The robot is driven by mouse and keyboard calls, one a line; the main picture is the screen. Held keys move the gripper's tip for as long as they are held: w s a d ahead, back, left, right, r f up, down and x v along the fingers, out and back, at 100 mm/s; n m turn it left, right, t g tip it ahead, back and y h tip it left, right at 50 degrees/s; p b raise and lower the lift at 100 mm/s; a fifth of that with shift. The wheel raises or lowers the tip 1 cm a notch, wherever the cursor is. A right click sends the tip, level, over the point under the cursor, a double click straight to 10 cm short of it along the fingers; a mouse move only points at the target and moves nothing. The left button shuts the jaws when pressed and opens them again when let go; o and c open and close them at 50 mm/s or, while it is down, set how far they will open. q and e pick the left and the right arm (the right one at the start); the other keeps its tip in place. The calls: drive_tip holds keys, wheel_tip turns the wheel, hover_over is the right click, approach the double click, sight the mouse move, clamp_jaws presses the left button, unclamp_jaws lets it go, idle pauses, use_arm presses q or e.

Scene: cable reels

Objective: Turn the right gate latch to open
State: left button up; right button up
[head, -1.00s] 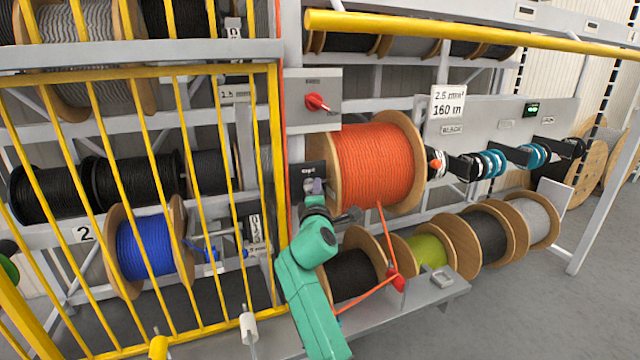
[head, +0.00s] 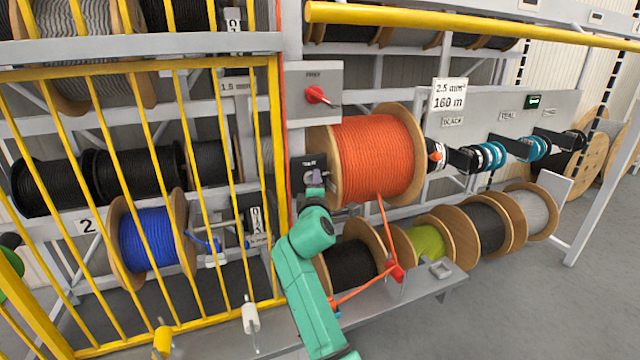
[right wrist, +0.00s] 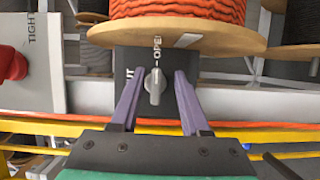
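The right gate latch is a grey knob (right wrist: 155,86) on a dark plate (right wrist: 123,62) in the right wrist view. Its long axis lies upright in that picture, in line with the OPEN label above it; another label, partly hidden, is at its left. My right gripper (right wrist: 159,76) has its two purple fingers apart, one on each side of the knob, with visible gaps. In the head view my right gripper (head: 314,180) is at the latch plate (head: 307,163), left of the orange reel, and hides the knob. My left gripper is not in view.
The orange cable reel (head: 378,158) is close right of the latch. A grey box with a red switch (head: 318,95) is above it. The yellow barred gate (head: 278,180) stands to the left.

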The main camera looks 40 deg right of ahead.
drive_tip(key=b+v, duration=0.4)
drive_tip(key=v, duration=1)
drive_tip(key=shift+a, duration=0.45)
drive_tip(key=shift+w, duration=0.1)
